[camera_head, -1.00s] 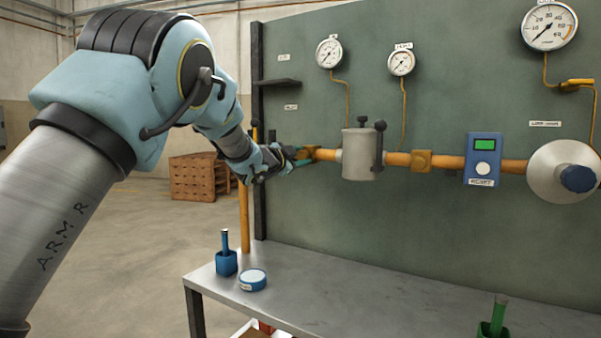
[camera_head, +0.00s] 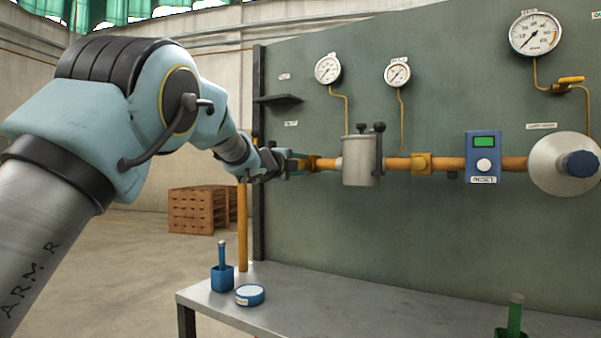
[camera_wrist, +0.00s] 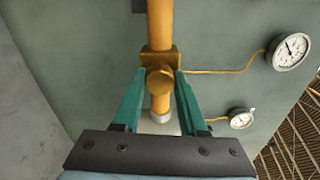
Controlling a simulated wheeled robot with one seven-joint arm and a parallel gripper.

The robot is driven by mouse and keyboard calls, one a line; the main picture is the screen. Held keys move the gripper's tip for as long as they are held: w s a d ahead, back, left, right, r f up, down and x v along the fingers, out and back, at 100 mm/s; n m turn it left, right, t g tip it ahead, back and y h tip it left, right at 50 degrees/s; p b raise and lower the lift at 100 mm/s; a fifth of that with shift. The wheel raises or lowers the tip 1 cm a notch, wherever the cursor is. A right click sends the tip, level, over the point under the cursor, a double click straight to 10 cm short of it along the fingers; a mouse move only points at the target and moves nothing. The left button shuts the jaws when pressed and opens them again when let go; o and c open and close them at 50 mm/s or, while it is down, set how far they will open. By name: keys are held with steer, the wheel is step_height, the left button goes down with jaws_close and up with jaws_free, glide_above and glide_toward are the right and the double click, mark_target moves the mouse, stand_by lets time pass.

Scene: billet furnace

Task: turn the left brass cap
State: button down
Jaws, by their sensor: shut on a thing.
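The left brass cap (camera_wrist: 160,80) is a round knob on a square brass fitting on the copper pipe (camera_wrist: 160,25). In the head view the left brass fitting (camera_head: 311,163) is partly hidden by my gripper (camera_head: 298,163). In the wrist view the teal fingers of my gripper (camera_wrist: 160,76) stand one on each side of the cap, closed on it. A second brass fitting (camera_head: 421,163) sits further right on the same pipe, clear of the gripper.
A grey cylinder with a dark lever (camera_head: 361,160), a blue box with a green screen (camera_head: 484,157) and a flared metal piece with a blue knob (camera_head: 560,164) sit along the pipe. Gauges (camera_head: 328,69) hang above. A bench (camera_head: 370,312) below holds blue and green items.

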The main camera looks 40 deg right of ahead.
steer(key=shift+m, duration=0.3)
steer(key=shift+c, duration=2.2)
jaws_free()
steer(key=b+v, duration=0.2)
steer(key=v, duration=0.9)
steer(key=shift+b, duration=0.4)
